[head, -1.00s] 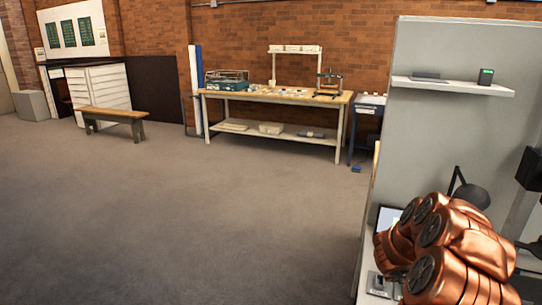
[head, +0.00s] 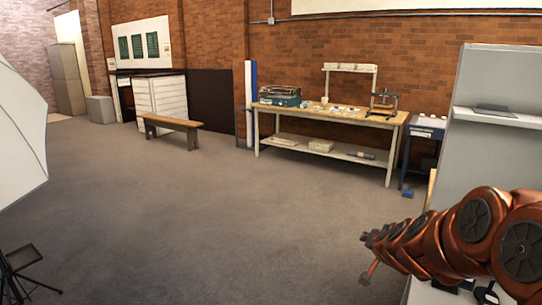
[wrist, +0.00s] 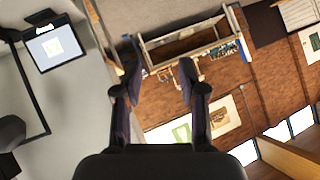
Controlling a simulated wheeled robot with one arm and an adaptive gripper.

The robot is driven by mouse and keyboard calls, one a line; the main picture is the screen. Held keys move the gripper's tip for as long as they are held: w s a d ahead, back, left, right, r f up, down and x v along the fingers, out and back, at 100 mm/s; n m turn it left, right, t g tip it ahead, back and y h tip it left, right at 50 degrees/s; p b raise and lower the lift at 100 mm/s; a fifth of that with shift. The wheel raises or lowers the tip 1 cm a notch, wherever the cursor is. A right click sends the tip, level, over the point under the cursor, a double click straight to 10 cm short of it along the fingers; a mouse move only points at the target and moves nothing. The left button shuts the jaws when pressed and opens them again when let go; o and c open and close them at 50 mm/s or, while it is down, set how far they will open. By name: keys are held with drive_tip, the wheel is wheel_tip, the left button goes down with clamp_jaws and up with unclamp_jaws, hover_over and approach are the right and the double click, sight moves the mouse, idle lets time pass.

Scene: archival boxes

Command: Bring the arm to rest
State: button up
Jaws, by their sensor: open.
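My arm shows at the lower right of the head view as copper-coloured links reaching in from the right edge. Its end points left, over the edge of a grey desk. My gripper (wrist: 160,78) fills the lower middle of the wrist view. Its two dark fingers are apart with nothing between them, so it is open and empty. The wrist view is turned, with the room appearing upside down past the fingers. The fingers are hard to make out in the head view.
A workbench (head: 325,112) with tools stands at the brick wall. A wooden bench (head: 172,122) is at the left. A white umbrella-like panel (head: 18,120) and black stand (head: 20,268) are at the left edge. A grey partition with a shelf (head: 500,117) is at right. The middle floor is clear.

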drive_tip(key=s+a+n+g+y+p, duration=0.2)
drive_tip(key=s+a+n+g+y, duration=0.25)
drive_tip(key=s+a, duration=1)
drive_tip(key=s+d+n+g+h+p, duration=0.1)
drive_tip(key=s+g, duration=0.7)
drive_tip(key=s, duration=1.9)
drive_tip(key=shift+s+d+r+n+h+p, duration=0.3)
drive_tip(key=shift+d+r+n+h, duration=0.15)
drive_tip(key=shift+d+n+h, duration=0.45)
drive_tip(key=shift+d, duration=0.2)
